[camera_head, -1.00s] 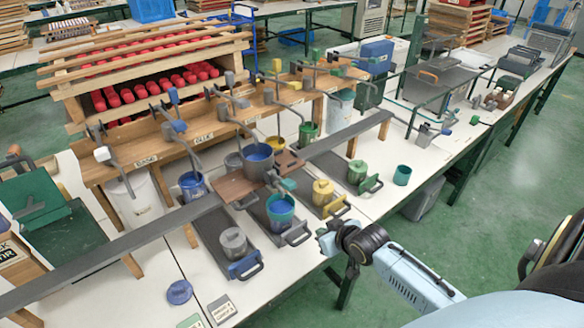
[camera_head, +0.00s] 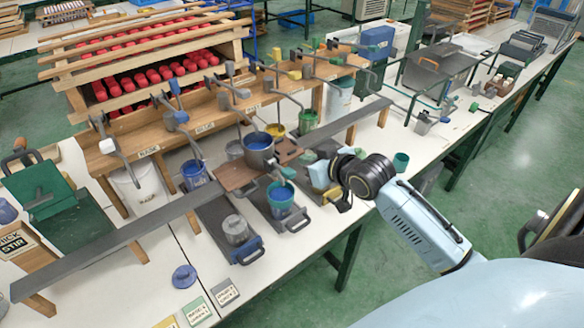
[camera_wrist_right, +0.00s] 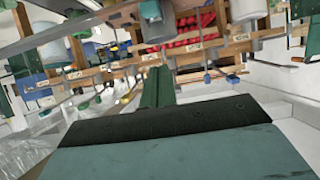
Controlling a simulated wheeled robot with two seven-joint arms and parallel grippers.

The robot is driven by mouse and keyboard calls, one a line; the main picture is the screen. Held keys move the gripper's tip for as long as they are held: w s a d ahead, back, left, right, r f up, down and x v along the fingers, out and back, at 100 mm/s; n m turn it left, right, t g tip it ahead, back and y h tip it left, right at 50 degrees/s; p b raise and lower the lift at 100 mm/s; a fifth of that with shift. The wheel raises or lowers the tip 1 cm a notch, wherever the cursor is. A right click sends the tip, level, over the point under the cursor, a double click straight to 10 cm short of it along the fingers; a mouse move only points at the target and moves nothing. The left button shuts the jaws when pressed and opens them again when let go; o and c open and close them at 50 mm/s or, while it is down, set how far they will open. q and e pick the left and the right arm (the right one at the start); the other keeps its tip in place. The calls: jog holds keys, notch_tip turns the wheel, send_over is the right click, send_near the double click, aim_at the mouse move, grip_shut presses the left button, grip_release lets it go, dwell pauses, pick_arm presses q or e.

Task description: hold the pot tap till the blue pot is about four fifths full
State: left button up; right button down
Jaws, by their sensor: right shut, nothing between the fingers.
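A grey metal pot (camera_head: 259,150) holding blue paint stands on a wooden stand (camera_head: 236,176) in the head view. The tap with a teal handle (camera_head: 287,172) sticks out on its right side. Below it a teal pot (camera_head: 280,201) stands on a dark tray, with blue paint inside; its exact level is hard to read. Another pot, blue (camera_head: 194,174), stands further left. My right gripper (camera_head: 326,186) is shut and empty, right of the tap and apart from it. The right wrist view shows my finger (camera_wrist_right: 180,130) up close.
A grey pot (camera_head: 237,229) stands on the tray left of the teal pot. A long dark rail (camera_head: 120,243) runs across the table. Several levers hang from the wooden rack behind. A blue lid (camera_head: 184,276) lies at the front.

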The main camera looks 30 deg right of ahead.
send_over(292, 176)
jog(key=f, duration=0.3)
jog(key=shift+w+f, duration=0.15)
jog(key=shift+w, duration=0.15)
notch_tip(292, 176, down, 2)
jog(key=shift+f, duration=0.25)
pick_arm(q)
jog(key=shift+w+r, duration=0.1)
pick_arm(e)
jog(key=shift+s+f, duration=0.25)
jog(key=shift+f, duration=0.6)
